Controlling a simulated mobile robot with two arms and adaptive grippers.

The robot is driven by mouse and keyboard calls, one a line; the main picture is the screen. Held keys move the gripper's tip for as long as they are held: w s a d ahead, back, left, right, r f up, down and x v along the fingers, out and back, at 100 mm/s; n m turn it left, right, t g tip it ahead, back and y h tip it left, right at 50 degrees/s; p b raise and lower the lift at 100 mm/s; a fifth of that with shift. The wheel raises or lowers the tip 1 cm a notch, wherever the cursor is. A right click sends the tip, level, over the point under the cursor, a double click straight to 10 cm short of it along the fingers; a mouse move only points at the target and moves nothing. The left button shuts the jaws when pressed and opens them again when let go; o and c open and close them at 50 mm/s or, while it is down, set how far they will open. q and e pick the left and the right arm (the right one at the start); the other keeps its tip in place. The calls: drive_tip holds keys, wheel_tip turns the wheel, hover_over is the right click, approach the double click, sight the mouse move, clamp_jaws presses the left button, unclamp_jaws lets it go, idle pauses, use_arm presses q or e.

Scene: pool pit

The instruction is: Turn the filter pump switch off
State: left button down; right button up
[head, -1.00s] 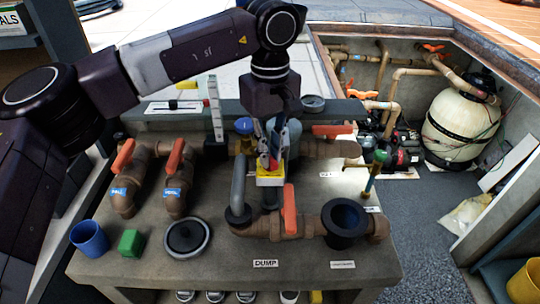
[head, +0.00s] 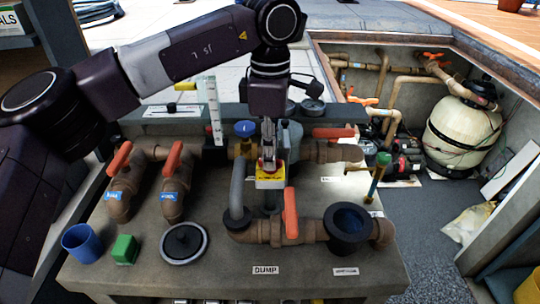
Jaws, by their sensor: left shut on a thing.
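A small yellow box with a red part on top, which looks like the filter pump switch (head: 270,181), stands among the pipes in the middle of the bench. My left gripper (head: 267,164) points down over it from behind. Its fingers are close together and shut at the red part, which they mostly hide. Which way the switch is set cannot be read. My right gripper is not in view.
Brown pipes with orange handles (head: 290,213) stand close around the switch. A black round lid (head: 183,243), a green cube (head: 124,250) and a blue cup (head: 82,242) are at the bench's front left. A cream filter tank (head: 461,135) stands in the pit at right.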

use_arm(q)
drive_tip(key=shift+n, duration=0.7)
drive_tip(key=c, duration=2)
unclamp_jaws()
drive_tip(key=shift+o, duration=0.2)
drive_tip(key=shift+r, duration=0.1)
wheel_tip(320, 180, up, 12)
